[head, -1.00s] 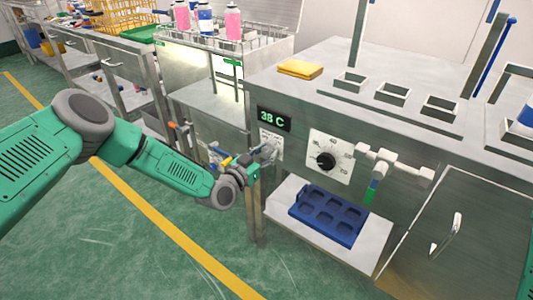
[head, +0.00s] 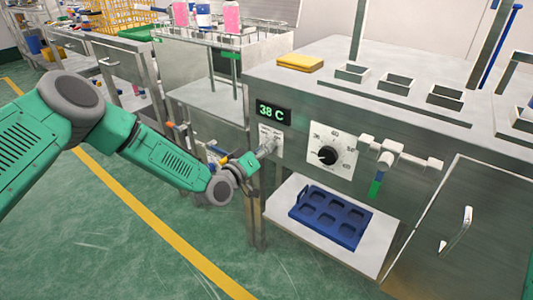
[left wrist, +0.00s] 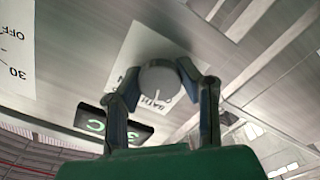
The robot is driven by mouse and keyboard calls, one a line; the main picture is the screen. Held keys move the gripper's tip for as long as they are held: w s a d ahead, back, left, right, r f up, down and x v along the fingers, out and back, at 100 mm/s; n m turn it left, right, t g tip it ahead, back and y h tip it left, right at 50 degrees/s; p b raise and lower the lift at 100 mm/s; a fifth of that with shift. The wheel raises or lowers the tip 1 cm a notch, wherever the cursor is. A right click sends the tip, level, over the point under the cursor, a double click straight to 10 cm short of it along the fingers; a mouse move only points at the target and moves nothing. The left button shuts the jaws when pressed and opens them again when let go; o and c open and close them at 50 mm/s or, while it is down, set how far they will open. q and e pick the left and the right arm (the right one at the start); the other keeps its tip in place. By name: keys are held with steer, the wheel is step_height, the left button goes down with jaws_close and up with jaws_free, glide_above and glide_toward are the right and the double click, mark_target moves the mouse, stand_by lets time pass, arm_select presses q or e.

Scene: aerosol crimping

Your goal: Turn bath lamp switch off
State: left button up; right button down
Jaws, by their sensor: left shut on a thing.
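The bath lamp switch is a grey round knob (left wrist: 160,82) on a white plate (left wrist: 135,50) marked "BATH" in the left wrist view. In the head view the plate (head: 277,150) sits on the steel cabinet's front, below the green "38 C" display (head: 273,112). My left gripper (head: 262,152) reaches it from the left; in the left wrist view its two fingers (left wrist: 160,92) are closed on opposite sides of the knob. The fingers hide part of the plate's lettering. My right gripper is not in view.
A black dial (head: 327,155) on a white scale plate and a white valve with a green-tipped spout (head: 376,187) are to the right. A blue tray (head: 331,217) lies on a low shelf.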

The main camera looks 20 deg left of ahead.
arm_select(q)
steer(key=shift+s+f+n+b, duration=0.1)
steer(key=shift+f+n+b, duration=0.15)
steer(key=shift+n, duration=0.35)
steer(key=shift+s+f+n+b, duration=0.15)
steer(key=shift+n+b, duration=0.1)
steer(key=shift+n, duration=0.35)
steer(key=o, duration=1.2)
steer(key=shift+a, duration=0.1)
steer(key=shift+a+r, duration=0.1)
steer(key=shift+r, duration=0.05)
steer(key=shift+w, duration=0.1)
steer(key=v, duration=1.2)
